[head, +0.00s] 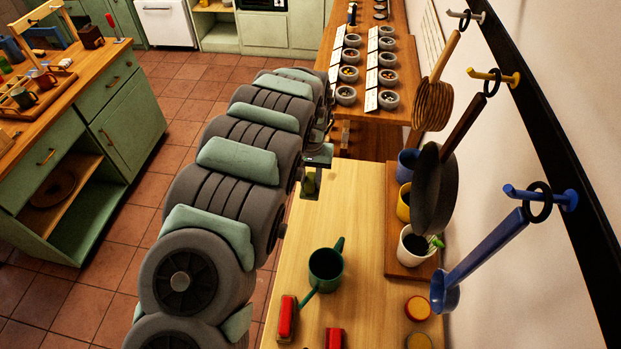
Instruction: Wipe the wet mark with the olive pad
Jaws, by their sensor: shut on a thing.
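My gripper (314,172) is at the far left edge of the light wooden table (345,215), at the end of my large segmented arm. A small olive pad (311,186) shows between its jaws, and the gripper is shut on it. The pad is low near the tabletop; I cannot tell whether it touches the surface. I cannot make out the wet mark; my arm and gripper cover part of this area.
A green watering can (325,268) stands nearer on the table, with red blocks (286,317) in front. A wooden tray (398,260) with cups is at the right. A pan (434,190) and blue ladle (480,250) hang above. The tabletop between gripper and can is clear.

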